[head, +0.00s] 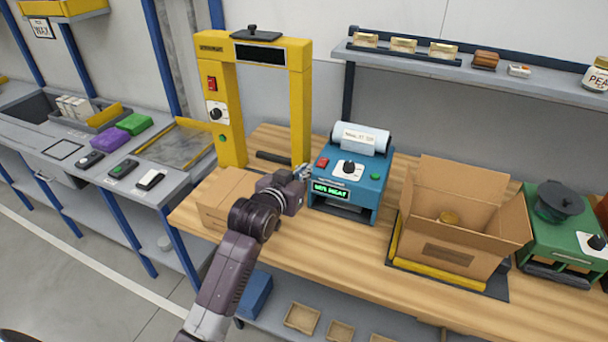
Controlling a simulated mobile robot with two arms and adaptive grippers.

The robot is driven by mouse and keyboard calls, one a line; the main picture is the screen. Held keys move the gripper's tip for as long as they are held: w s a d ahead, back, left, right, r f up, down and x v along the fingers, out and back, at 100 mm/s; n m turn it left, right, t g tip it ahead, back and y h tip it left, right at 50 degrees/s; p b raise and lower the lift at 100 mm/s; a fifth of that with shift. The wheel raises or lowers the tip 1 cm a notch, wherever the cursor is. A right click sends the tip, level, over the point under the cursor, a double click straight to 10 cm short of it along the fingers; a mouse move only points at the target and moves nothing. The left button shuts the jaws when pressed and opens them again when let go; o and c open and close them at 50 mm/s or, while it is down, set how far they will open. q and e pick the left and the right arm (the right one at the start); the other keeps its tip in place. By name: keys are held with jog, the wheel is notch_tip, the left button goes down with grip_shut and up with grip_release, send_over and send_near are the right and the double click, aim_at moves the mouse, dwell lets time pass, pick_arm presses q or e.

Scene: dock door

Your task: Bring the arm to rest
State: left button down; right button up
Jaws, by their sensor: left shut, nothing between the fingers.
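My left arm comes in from the bottom and reaches over the wooden bench (300,253). My left gripper (304,172) is shut and empty. In the picture it is at the left edge of the blue label machine (352,185), in front of the yellow frame's right post; I cannot tell whether it touches either. The machine has a red switch, a dial, a lit green display and a white roll on top. My right gripper is out of the view.
A yellow gate-like frame (300,95) stands behind a closed cardboard box (224,196). An open carton (450,255) with a round tan item inside stands to the right, beside a green machine (566,225). A grey shelf (480,72) hangs above. Bare wood lies in front of the blue machine.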

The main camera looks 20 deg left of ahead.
pick_arm(q)
jog(key=shift+s, duration=0.2)
dwell(0.4)
jog(key=s+d+f+g, duration=0.2)
jog(key=s+f+g, duration=0.3)
jog(key=s+f, duration=1.05)
jog(key=s+d+f+m+g, duration=0.1)
jog(key=s+f+g, duration=0.15)
jog(key=s, duration=0.95)
jog(key=s+f+m+g, duration=0.1)
jog(key=s+g, duration=0.3)
jog(key=s, duration=0.8)
notch_tip(320, 180, down, 31)
jog(key=s+g+b, duration=0.1)
jog(key=s+b, duration=0.1)
jog(key=b, duration=0.2)
jog(key=s+a+f+g+b, duration=0.1)
jog(key=s+a+f+b, duration=0.1)
jog(key=s+f, duration=1.5)
jog(key=shift+a+f+y+b, duration=0.35)
jog(key=shift+a+f, duration=0.1)
jog(key=shift+f, duration=0.35)
